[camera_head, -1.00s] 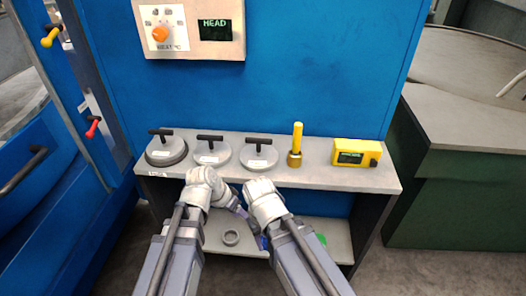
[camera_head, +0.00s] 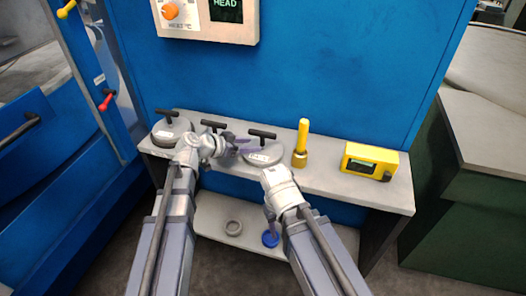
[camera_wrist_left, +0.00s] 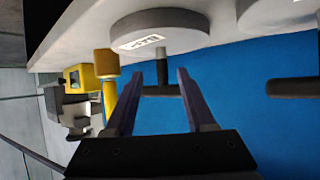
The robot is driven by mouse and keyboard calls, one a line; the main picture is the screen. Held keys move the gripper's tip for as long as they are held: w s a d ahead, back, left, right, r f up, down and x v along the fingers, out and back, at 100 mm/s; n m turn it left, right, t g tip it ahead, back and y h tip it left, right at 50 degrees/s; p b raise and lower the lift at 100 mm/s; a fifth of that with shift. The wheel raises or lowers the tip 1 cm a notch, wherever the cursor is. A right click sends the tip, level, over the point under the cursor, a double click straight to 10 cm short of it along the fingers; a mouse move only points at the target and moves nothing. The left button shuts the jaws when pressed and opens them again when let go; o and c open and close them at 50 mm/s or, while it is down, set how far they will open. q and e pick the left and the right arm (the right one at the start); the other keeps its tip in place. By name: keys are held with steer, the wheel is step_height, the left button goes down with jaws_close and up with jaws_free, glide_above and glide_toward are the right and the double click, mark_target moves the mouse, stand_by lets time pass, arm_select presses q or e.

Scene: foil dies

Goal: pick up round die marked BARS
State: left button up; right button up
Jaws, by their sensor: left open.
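Three round grey dies with black T-handles stand in a row on the upper shelf: a left die (camera_head: 170,132), a middle die (camera_head: 208,150) partly hidden by my left arm, and a right die (camera_head: 263,153). Their labels are too small to read surely in the head view. My left gripper (camera_head: 240,146) is over the middle die and points toward the right die. In the left wrist view its open fingers (camera_wrist_left: 160,100) are either side of the right die's handle (camera_wrist_left: 160,82), with nothing gripped. That die's label (camera_wrist_left: 142,42) is blurred. My right gripper's fingers (camera_head: 270,218) hang below the shelf edge, mostly hidden.
A yellow-handled brass tool (camera_head: 301,143) stands just right of the right die, with a yellow timer box (camera_head: 369,161) beyond it. A blue panel rises behind.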

mark_target(262, 143)
arm_select(q)
steer(key=shift+a+f+b+x, duration=0.15)
steer(key=shift+b+x, duration=0.5)
steer(key=shift+x, duration=0.5)
steer(key=shift+a+f+b+x, duration=0.1)
steer(key=shift+f+b+x, duration=0.1)
steer(key=shift+b+x, duration=0.75)
steer(key=shift+w+d+f, duration=0.25)
steer(key=shift+w+d, duration=0.15)
steer(key=shift+d, duration=0.15)
steer(key=shift+r, duration=0.1)
jaws_close()
